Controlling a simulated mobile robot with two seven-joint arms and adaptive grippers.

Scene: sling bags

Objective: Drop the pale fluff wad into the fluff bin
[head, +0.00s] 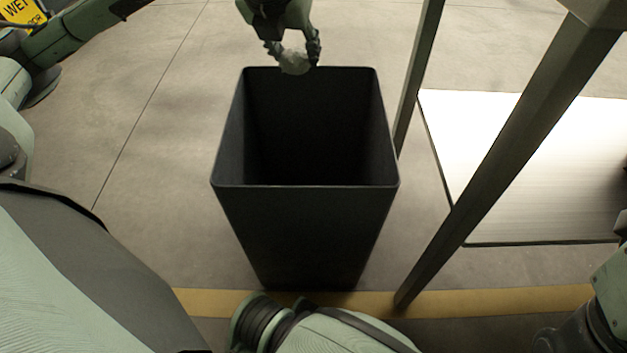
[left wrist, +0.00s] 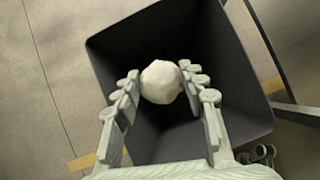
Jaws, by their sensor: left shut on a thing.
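The pale fluff wad (head: 294,64) is a small whitish, roundish lump. My left gripper (head: 293,52) is shut on it, at the far rim of the fluff bin in the head view. The fluff bin (head: 310,230) is a tall, dark, open-topped square bin standing on the floor. In the left wrist view the wad (left wrist: 161,82) sits between the fingertips (left wrist: 160,84), with the dark inside of the bin (left wrist: 120,45) behind it. The bin's floor is too dark to make out. My right gripper does not show.
A dark metal post (head: 510,150) slants up close to the bin's right side, with a second post (head: 418,75) behind it. A pale flat panel (head: 560,165) lies to the right. A yellow floor stripe (head: 480,301) runs in front. Bare floor (head: 150,150) lies left of the bin.

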